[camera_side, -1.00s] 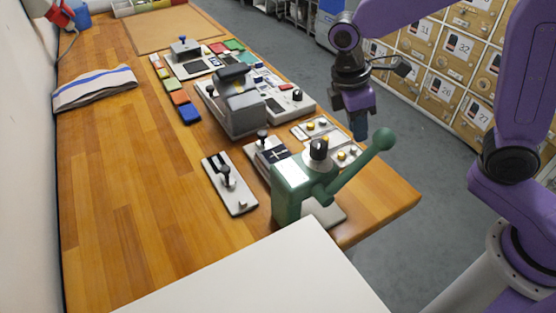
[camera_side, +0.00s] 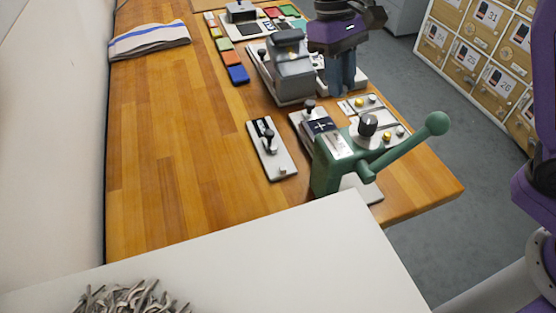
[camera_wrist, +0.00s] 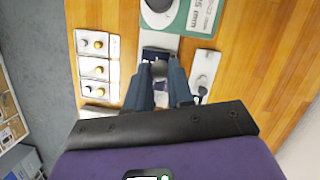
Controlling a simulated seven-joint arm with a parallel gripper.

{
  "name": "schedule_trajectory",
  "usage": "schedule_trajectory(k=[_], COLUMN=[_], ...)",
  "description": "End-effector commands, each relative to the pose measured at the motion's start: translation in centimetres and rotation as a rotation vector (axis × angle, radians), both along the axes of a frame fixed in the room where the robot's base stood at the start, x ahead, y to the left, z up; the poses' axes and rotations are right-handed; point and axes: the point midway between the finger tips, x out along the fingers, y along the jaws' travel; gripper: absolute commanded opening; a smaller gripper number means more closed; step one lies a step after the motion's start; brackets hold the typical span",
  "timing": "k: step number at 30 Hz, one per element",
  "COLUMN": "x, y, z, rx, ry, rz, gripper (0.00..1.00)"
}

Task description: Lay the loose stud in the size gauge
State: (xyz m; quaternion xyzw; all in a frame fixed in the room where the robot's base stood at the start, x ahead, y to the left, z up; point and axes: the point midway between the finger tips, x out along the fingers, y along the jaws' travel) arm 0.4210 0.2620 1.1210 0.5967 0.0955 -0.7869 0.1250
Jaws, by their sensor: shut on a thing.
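My gripper (camera_side: 341,92) hangs over the bench behind the green press, fingers pointing down. In the wrist view the gripper (camera_wrist: 160,68) has a small pale grey piece, seemingly the loose stud (camera_wrist: 160,69), between its fingertips; the fingers hide most of it. Below the tips is a dark blue pad with white marks (camera_side: 319,125) on a pale plate, which also shows in the wrist view (camera_wrist: 156,53). Left of it in the side view lies a narrow grey plate with a black upright part (camera_side: 281,163). I cannot tell for sure which piece is the size gauge.
The green press (camera_side: 335,165) with its long ball-ended lever (camera_side: 405,146) stands close in front. Pale plates with brass and dark studs (camera_side: 375,116) lie right. A grey machine (camera_side: 291,75) stands behind. The bench's left part is clear wood; a folded cloth (camera_side: 150,41) lies there.

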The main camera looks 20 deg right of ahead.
Motion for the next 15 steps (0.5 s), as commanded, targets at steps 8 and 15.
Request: schedule_trajectory(k=[8, 15], x=[1.7, 2.2], y=[6.4, 9.6], z=[-0.3, -0.6], rx=[0.0, 0.0], ry=[0.001, 0.0], rz=[-0.402, -0.621], gripper=[0.0, 0.0])
